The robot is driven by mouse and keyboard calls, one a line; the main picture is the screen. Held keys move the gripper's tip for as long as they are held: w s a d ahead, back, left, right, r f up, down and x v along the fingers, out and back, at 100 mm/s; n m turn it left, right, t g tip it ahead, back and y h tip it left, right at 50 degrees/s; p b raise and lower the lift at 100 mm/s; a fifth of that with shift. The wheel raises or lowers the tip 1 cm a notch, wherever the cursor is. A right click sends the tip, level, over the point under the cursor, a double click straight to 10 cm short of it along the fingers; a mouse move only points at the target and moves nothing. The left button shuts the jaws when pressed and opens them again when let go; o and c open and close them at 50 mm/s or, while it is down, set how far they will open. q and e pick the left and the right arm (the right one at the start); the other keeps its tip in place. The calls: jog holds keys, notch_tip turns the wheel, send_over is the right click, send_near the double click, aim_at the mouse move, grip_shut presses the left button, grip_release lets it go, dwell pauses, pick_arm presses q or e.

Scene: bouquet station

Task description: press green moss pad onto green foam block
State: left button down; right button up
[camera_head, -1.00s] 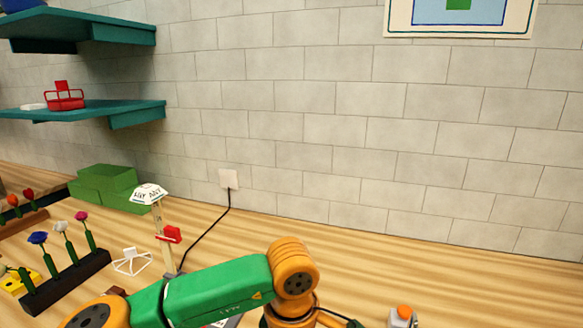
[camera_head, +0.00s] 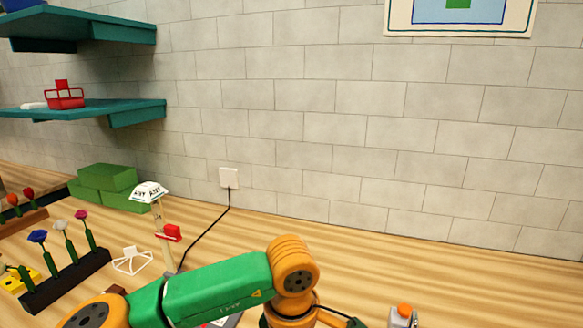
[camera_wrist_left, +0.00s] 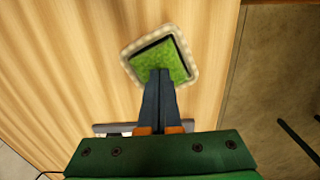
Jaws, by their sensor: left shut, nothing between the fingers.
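In the left wrist view, a bright green, rough-textured square (camera_wrist_left: 157,65) sits inside a pale square rim (camera_wrist_left: 183,40) with a dark inner edge. I cannot tell whether this green surface is the moss pad, the foam block, or one on top of the other. My left gripper (camera_wrist_left: 160,72) is shut and empty. Its fingertips overlap the near edge of the green square in the picture; whether they touch it is unclear. In the head view my left arm shows, but its gripper is hidden below the frame. My right gripper is not in view.
Stacked green blocks (camera_head: 105,188) stand by the wall at the left. A dark rack with flowers (camera_head: 65,283), a white wire stand (camera_head: 132,260) and a lamp (camera_head: 149,192) stand nearby. A grey strip (camera_wrist_left: 115,128) lies near my left gripper. The table edge runs right of the pale rim.

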pick_arm(q)
jog(key=shift+f, duration=0.1)
dwell(0.4)
jog(key=shift+r+p, duration=0.6)
jog(key=shift+r, duration=0.2)
jog(key=shift+r+p, duration=2)
jog(key=shift+r, duration=0.85)
jog(key=shift+f, duration=0.1)
